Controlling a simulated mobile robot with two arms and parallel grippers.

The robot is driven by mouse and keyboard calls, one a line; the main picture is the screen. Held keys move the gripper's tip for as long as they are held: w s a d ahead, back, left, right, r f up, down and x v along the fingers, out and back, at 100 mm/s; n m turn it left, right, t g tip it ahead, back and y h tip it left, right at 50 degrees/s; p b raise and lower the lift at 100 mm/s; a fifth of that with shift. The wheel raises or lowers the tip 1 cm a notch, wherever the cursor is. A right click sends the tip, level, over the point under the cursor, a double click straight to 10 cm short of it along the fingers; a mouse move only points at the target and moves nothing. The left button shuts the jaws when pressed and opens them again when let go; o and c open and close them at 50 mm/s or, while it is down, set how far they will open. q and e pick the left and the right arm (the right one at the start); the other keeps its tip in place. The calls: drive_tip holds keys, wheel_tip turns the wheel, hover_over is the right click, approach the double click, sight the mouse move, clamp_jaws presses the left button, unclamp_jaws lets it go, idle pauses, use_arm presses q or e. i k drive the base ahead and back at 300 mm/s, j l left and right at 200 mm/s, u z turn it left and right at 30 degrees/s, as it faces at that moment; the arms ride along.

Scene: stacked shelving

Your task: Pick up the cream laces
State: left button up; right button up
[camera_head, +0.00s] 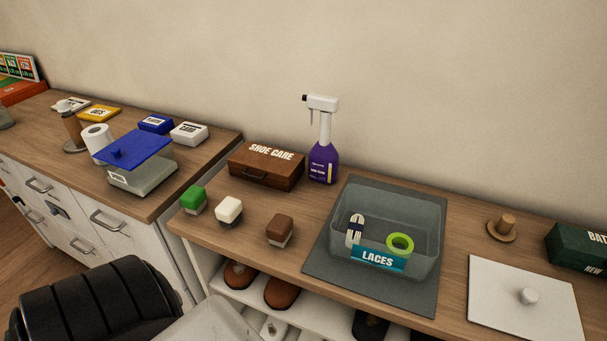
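A clear bin labelled LACES (427,214) stands on a dark grey mat (325,262) on the wooden counter. Inside it, a cream lace bundle with a dark band (356,230) leans or lies at the left. A bright green ring-shaped roll (400,243) lies to its right, apart from it. The bin is open at the top. Neither gripper shows. A black ribbed part of my own arm and a pale link are at the lower left, well away from the bin.
A white lidded panel with a knob (500,300) lies right of the mat. A purple spray bottle (323,160) and brown SHOE CARE box (266,170) stand behind left. Green, cream and brown blocks (229,210) line the front left. Shoes sit on the shelf below.

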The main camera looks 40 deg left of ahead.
sight(355, 230)
drive_tip(key=u, duration=0.95)
